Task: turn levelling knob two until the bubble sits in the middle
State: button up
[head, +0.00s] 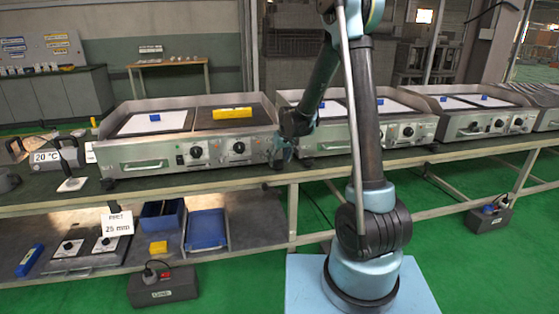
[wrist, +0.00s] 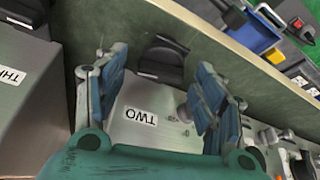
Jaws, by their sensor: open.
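The black levelling knob two (wrist: 165,60) shows in the wrist view beside a metal face labelled "TWO" (wrist: 138,116), which appears upside down. My gripper (wrist: 161,68) is open, with one blue finger on each side of the knob in the picture. I cannot tell whether either finger touches it. In the head view my gripper (head: 285,150) is at the right front corner of the leftmost griddle (head: 150,160), and the knob is hidden there. A yellow spirit level (head: 232,113) lies on this griddle's dark right plate. Its bubble is too small to see.
More griddles (head: 345,137) stand along the bench to the right, close to my arm. A "20 °C" sign (head: 47,157) stands at the bench's left. The lower shelf holds a blue bin (head: 161,217) and a "25 mm" sign (head: 117,223). The green floor in front is mostly clear.

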jog(key=c, duration=1.1)
jog(key=shift+o, duration=0.2)
jog(key=shift+d, duration=0.1)
jog(key=shift+n, duration=0.3)
jog(key=shift+w+d+n+g+y, duration=0.15)
jog(key=shift+n+g+y, duration=0.25)
jog(key=shift+n, duration=0.85)
jog(key=shift+w+n+g+y, duration=0.1)
jog(key=shift+n+g+y, duration=0.3)
jog(key=shift+n, duration=0.85)
